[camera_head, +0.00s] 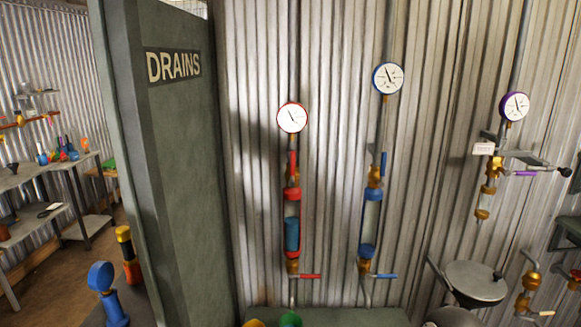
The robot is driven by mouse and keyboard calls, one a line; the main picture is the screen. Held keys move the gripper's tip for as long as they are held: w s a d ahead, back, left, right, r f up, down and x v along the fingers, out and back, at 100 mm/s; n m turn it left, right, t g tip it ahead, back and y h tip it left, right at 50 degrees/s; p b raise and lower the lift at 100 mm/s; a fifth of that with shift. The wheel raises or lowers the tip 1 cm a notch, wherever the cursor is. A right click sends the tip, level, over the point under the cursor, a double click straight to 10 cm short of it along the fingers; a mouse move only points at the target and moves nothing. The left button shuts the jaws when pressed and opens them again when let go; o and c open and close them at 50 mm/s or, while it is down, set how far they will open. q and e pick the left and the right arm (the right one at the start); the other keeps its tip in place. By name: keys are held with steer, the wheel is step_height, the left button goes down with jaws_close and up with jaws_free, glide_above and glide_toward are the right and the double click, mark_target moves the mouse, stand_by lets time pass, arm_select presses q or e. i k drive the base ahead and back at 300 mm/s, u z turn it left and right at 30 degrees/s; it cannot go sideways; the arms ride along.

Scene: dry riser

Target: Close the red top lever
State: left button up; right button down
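The red top lever (292,163) is a short red handle just under the red-rimmed gauge (292,117). It stands upright, in line with its vertical pipe. Below it is a brass valve body (292,180), then a red-framed sight tube (292,232) that looks blue-green inside its lower part. A red bottom lever (309,276) under the tube points sideways to the right. Neither of my grippers is in view, and nothing touches the red top lever.
To the right are a blue column with an upright top lever (383,162) and a purple column with a sideways top lever (525,173). A green panel marked DRAINS (180,160) stands at left. A grey round lid (475,282) is at lower right. The wall before the red column is clear.

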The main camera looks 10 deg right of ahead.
mark_target(293, 163)
steer(key=z, duration=0.05)
steer(key=i, duration=0.9)
steer(key=u, duration=0.1)
